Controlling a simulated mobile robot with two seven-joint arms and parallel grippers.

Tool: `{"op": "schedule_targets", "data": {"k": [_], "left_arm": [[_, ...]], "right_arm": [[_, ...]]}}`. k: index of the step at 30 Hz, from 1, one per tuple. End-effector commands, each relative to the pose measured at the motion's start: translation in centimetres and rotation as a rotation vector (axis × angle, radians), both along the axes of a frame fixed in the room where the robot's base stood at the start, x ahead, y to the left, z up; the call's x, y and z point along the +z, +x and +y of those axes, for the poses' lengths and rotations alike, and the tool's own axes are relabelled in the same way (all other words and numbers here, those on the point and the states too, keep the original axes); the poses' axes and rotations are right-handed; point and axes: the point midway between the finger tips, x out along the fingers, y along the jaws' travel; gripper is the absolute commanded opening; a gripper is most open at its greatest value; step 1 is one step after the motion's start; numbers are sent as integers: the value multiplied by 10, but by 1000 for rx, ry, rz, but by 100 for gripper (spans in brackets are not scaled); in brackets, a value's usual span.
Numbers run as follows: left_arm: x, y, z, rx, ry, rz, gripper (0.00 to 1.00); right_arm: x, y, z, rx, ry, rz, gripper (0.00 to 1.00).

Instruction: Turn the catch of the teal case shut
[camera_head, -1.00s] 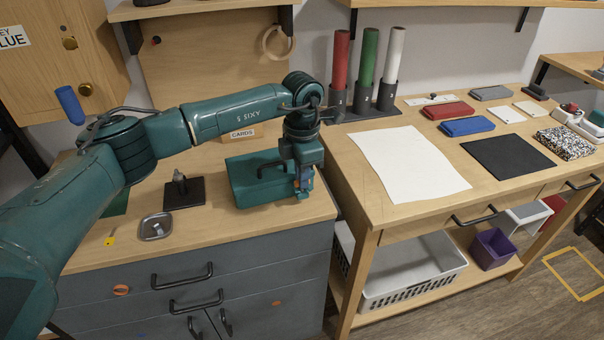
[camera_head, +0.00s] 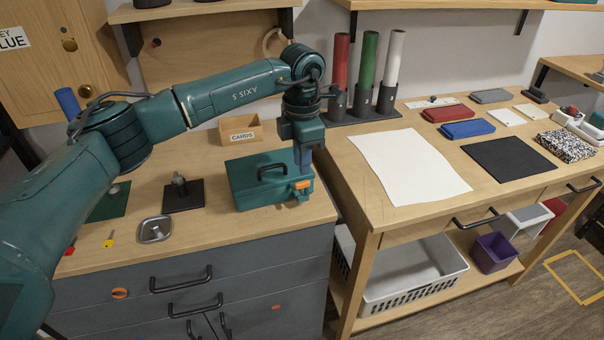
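The teal case (camera_head: 262,190) sits closed on the wooden top of the grey drawer cabinet, with its dark handle on the lid. Its orange catch (camera_head: 302,185) is on the front face near the right corner. My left gripper (camera_head: 304,172) hangs down at the case's right end, just above and behind the catch. Its fingers point down and look close together, but whether they are open or shut is not clear. I cannot tell whether they touch the case. My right gripper is not in view.
A box marked CARDS (camera_head: 241,132) stands behind the case. A black block with a post (camera_head: 183,194) and a small metal tray (camera_head: 154,229) lie to its left. The workbench (camera_head: 345,170) on the right holds a white sheet (camera_head: 408,166) and coloured tubes (camera_head: 366,68).

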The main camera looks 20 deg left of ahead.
Motion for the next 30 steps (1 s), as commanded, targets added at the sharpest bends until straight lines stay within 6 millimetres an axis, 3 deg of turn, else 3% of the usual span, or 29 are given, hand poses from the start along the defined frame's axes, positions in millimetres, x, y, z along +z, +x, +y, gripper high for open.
{"op": "schedule_targets", "data": {"k": [6, 12, 18, 30], "left_arm": [[49, 0, 0, 0, -1, -3, 20], [76, 0, 0, 0, -1, -2, 20], [83, 0, 0, 0, -1, 1, 20], [79, -2, -4, -6, -14, 6, 20]], "right_arm": [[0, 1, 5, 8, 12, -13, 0], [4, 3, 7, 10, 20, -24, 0], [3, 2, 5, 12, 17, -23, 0], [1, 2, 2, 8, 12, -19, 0]]}}
